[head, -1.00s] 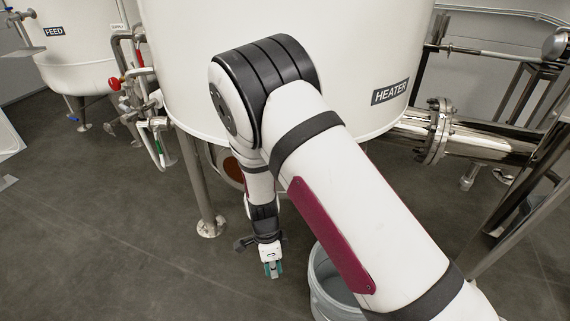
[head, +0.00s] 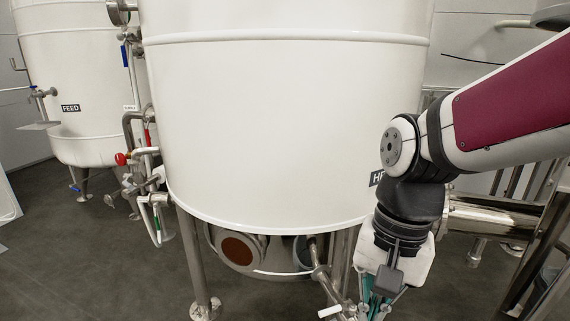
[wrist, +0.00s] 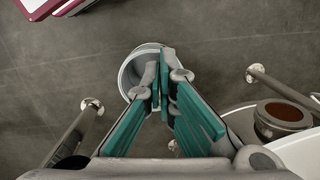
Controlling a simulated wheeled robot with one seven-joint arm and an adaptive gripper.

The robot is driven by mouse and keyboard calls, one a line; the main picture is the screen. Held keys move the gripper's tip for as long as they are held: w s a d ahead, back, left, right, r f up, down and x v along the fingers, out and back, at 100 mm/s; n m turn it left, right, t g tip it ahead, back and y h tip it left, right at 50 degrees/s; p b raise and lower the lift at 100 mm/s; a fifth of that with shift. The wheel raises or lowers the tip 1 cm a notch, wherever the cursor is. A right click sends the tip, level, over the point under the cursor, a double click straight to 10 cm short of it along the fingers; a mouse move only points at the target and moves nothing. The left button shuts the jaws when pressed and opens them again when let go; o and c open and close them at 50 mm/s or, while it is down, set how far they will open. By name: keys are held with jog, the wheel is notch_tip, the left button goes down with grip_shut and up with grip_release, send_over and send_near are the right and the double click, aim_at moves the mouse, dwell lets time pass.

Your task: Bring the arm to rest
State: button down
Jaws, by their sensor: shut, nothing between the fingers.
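My gripper (head: 374,306) hangs at the lower right of the head view, in front of the heater tank, pointing down. In the wrist view its teal-padded fingers (wrist: 164,95) come together at the tips with nothing between them. My arm comes in from the right edge, bends at a joint in front of the heater tank's label, and drops to the wrist. The fingertips are partly cut off in the head view.
The white heater tank (head: 280,120) stands on metal legs close behind my arm. A feed tank (head: 75,80) and pipes with a red-handled valve (head: 122,159) are to the left. A grey bucket (wrist: 128,70) stands on the floor below my gripper. Open floor (head: 90,270) lies at the lower left.

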jog(key=s+d+r+n+t+h+p, duration=0.1)
jog(key=s+d+r+n, duration=0.15)
jog(key=s, duration=0.55)
jog(key=s+d+r+n, duration=0.2)
jog(key=s+d, duration=0.2)
jog(key=s, duration=0.4)
notch_tip(320, 180, up, 34)
jog(key=t+p, duration=0.4)
jog(key=p, duration=2.8)
jog(key=shift+w+d+n, duration=0.3)
jog(key=shift+d+n, duration=0.1)
jog(key=shift+n, duration=0.05)
